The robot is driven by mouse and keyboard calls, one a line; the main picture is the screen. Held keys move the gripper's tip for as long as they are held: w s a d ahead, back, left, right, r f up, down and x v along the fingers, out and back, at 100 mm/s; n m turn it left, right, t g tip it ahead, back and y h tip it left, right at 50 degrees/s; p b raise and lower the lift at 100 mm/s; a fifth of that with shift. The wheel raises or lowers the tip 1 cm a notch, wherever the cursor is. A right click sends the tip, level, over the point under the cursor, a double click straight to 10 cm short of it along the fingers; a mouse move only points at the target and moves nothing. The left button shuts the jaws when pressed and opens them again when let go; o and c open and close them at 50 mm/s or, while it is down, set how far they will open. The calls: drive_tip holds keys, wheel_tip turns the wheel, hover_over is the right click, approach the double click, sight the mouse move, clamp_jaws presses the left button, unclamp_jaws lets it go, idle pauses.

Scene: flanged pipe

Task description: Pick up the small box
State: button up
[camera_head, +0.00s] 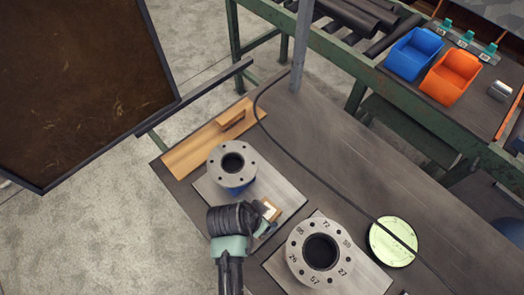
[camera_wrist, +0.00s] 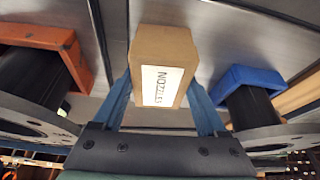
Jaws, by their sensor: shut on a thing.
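The small box (camera_wrist: 165,65) is brown cardboard with a white label reading "NOZZLES". In the wrist view it sits between the two blue fingers of my gripper (camera_wrist: 165,100), which is shut on its sides. In the head view the box (camera_head: 271,210) shows as a small tan and white shape at the tip of my gripper (camera_head: 265,222), partly hidden by it. It is between the two flanged pipes, over or on the metal plate. I cannot tell whether it touches the surface below.
A flanged pipe (camera_head: 232,163) with a blue base stands up-left of the gripper. A larger numbered flange (camera_head: 320,252) stands to the right. A wooden piece (camera_head: 205,140), a cable and a green disc (camera_head: 393,241) lie on the dark bench. The bench's upper middle is mostly clear.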

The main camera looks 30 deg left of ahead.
clamp_jaws()
wheel_tip(320, 180, up, 10)
drive_tip(key=shift+r+b, duration=0.25)
drive_tip(key=shift+b, duration=0.15)
